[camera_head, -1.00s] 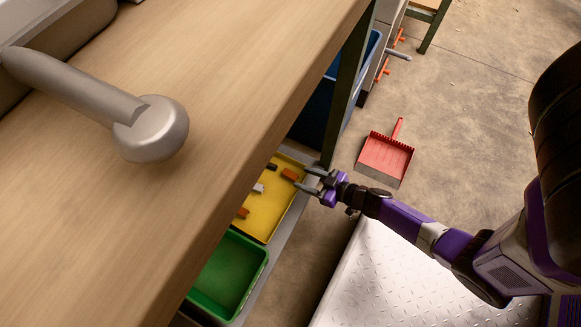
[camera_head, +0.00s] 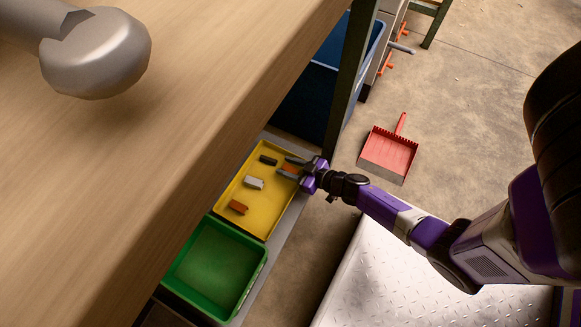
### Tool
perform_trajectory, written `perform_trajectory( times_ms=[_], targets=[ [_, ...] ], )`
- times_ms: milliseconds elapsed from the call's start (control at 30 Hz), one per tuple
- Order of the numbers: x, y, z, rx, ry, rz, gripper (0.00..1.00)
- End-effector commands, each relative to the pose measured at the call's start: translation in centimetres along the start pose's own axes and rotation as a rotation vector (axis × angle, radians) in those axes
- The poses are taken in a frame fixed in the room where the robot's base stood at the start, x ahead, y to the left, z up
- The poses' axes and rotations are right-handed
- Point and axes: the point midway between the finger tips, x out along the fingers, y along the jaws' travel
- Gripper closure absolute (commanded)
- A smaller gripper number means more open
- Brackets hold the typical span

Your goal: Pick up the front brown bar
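A brown bar (camera_head: 289,168) lies in the yellow tray (camera_head: 262,218) at its right edge. A second brown bar (camera_head: 237,207) lies in the tray's lower left part. My gripper (camera_head: 285,167) reaches in over the tray's right edge. Its two fingers are apart, and the right brown bar shows between them, partly hidden by them. I cannot tell whether the fingers touch it or how high they are above it. The other brown bar is clear of my gripper.
A grey bar (camera_head: 254,182) and a black bar (camera_head: 268,159) also lie in the yellow tray. An empty green tray (camera_head: 214,268) stands in front of it. The wooden tabletop (camera_head: 190,110) overhangs on the left, with a green table leg (camera_head: 350,85) behind my gripper. A red dustpan (camera_head: 388,152) lies on the floor.

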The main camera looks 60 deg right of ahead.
Motion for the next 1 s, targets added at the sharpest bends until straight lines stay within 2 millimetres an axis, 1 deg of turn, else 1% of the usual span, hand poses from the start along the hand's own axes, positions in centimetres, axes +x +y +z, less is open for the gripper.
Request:
perform_trajectory(
  times_ms=[33, 167, 200, 500, 667, 767, 867, 967, 1000],
  targets=[
    [0.0, 0.0, 0.0, 0.0, 0.0, 0.0, 0.72],
    [0.0, 0.0, 0.0, 0.0, 0.0, 0.0, 0.98],
    [0.0, 0.0, 0.0, 0.0, 0.0, 0.0, 1.0],
    [0.0, 0.0, -0.1, 0.0, 0.001, 0.0, 1.0],
    [-0.3, 0.0, -0.7, -0.001, 0.001, -0.001, 1.0],
    [-0.6, 0.0, -1.5, -0.002, 0.002, -0.002, 1.0],
    [-1.2, -0.1, -2.8, -0.003, 0.001, -0.002, 1.0],
    [-2.0, -0.1, -4.6, -0.004, 0.001, -0.003, 1.0],
    [-2.3, 0.0, -5.5, -0.003, 0.001, -0.002, 1.0]
  ],
)
